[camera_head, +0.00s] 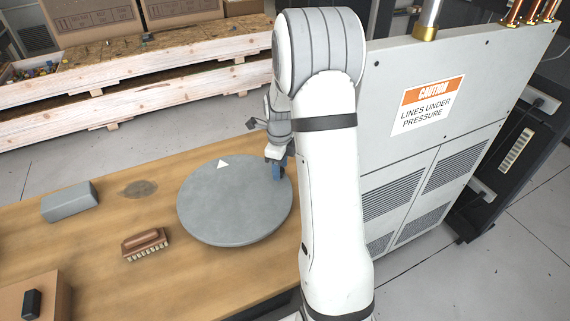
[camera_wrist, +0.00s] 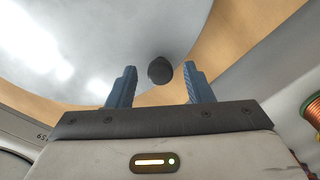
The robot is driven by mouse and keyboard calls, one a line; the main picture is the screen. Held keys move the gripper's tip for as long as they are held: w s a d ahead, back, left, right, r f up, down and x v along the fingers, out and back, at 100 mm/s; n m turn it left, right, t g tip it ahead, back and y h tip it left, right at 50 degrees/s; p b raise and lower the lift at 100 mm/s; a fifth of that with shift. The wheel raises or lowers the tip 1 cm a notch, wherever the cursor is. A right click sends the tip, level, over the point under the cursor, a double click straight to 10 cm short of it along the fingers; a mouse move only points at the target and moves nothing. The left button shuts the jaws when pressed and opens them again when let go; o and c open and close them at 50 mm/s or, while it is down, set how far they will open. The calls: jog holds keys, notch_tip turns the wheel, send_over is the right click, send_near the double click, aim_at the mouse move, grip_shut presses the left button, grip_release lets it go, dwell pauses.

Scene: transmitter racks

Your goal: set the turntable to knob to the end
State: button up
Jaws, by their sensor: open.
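The turntable (camera_head: 230,205) is a round grey disc on the wooden table, with a white triangle mark (camera_head: 222,164) near its far edge. In the wrist view the grey disc (camera_wrist: 75,50) fills the upper left. A dark round knob (camera_wrist: 160,70) stands near the disc's rim and appears between the two blue fingers. My gripper (camera_wrist: 160,85) is open, with a finger on each side of the knob in the picture; I cannot tell whether they touch it. In the head view my gripper (camera_head: 277,170) is over the disc's right far edge, and the knob is hidden there.
A grey block (camera_head: 69,202), a brown component with pale teeth (camera_head: 145,244) and a box with a black item (camera_head: 32,303) are on the table's left. A grey cabinet with a caution sign (camera_head: 428,104) stands close on the right. Wooden crates (camera_head: 150,103) are behind.

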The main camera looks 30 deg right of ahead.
jog(key=shift+r, duration=3.9)
jog(key=shift+s+a+r, duration=0.15)
jog(key=shift+a+r, duration=0.05)
jog(key=s+a+r+n+t, duration=0.1)
jog(key=s+a+n, duration=0.3)
jog(key=s+n, duration=0.4)
jog(key=s+a+r+n, duration=0.4)
jog(key=s+n, duration=0.3)
jog(key=n, duration=0.3)
jog(key=s+a+r+n+t, duration=0.1)
jog(key=s+a+n, duration=0.3)
jog(key=s+n, duration=0.4)
jog(key=shift+s+a+r+n+t, duration=0.25)
jog(key=shift+r+n, duration=0.25)
jog(key=shift+r, duration=0.35)
